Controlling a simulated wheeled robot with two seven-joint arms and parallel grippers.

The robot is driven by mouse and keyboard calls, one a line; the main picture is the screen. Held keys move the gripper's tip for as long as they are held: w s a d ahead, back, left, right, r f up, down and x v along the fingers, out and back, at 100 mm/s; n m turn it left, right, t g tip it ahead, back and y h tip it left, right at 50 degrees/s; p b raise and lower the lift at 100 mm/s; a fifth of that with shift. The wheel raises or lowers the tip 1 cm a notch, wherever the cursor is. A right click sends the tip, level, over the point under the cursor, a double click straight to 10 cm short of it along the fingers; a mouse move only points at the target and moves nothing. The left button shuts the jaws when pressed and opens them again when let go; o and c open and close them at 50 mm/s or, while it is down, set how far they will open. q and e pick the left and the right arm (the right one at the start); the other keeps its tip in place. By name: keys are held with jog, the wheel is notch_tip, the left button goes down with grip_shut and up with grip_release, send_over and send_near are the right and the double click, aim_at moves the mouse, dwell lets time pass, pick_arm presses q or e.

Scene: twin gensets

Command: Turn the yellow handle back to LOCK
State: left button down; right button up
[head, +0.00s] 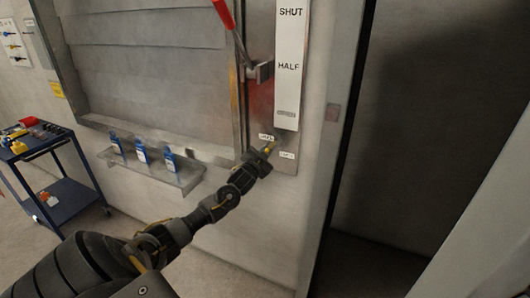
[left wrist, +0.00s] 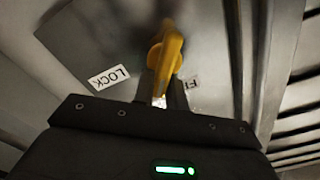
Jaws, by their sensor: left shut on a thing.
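The yellow handle (left wrist: 166,58) shows in the left wrist view, between the fingers of my left gripper (left wrist: 165,95), which is shut on it. A LOCK label (left wrist: 109,77) lies left of the handle, and a second label, partly hidden, lies right of it, with "FR" or similar letters showing. In the head view my left gripper (head: 264,154) reaches the low end of the metal plate (head: 286,160), and only a small yellow bit (head: 267,150) of the handle shows. Two small white labels sit beside it there. My right gripper is not in view.
A red-handled lever (head: 228,22) stands above, beside a white SHUT/HALF scale strip (head: 290,70). A shelf with blue bottles (head: 142,153) is left of my gripper. A blue cart (head: 62,182) stands far left. A dark opening (head: 420,120) is at the right.

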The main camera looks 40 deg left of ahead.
pick_arm(q)
jog(key=m, duration=0.3)
jog(key=f+m, duration=0.1)
jog(key=m, duration=0.1)
jog(key=shift+w+d+m, duration=0.1)
jog(key=shift+d+m, duration=0.2)
jog(key=m, duration=0.4)
jog(key=shift+d+f+m+b, duration=0.1)
jog(key=shift+f+m+b, duration=0.2)
jog(key=shift+f+b, duration=0.1)
jog(key=c, duration=1.4)
grip_release()
jog(key=shift+c, duration=0.2)
